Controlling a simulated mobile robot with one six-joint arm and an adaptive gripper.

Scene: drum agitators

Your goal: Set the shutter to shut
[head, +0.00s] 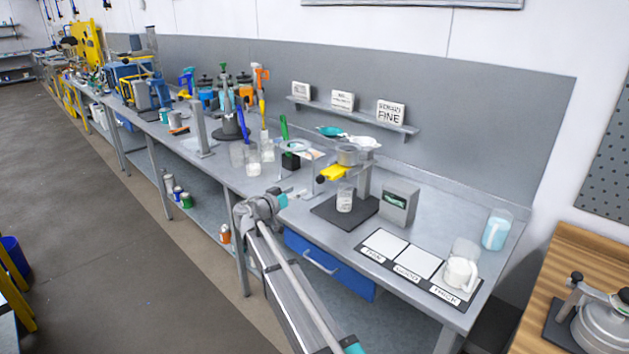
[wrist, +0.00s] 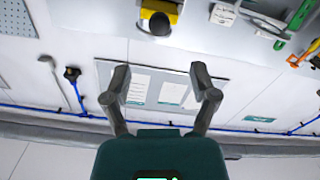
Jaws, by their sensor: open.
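A small stand on the bench holds a clear cup (head: 347,155) with a yellow part (head: 333,173) under it, which looks like the shutter; whether it is open or shut I cannot tell. A beaker (head: 344,198) with white contents stands below it on a dark mat. In the wrist view a yellow piece with a black rounded end (wrist: 159,16) shows at the top edge, probably the same part. My gripper (wrist: 160,78) is open with nothing between its fingers, apart from the yellow piece. In the head view my arm's end is at the bench front, left of the stand; the fingers are unclear there.
A grey box with a display (head: 398,202) stands right of the stand. Clear beakers (head: 253,160) and tools crowd the left. A shelf (head: 350,116) hangs behind. A blue drawer (head: 330,265) is below.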

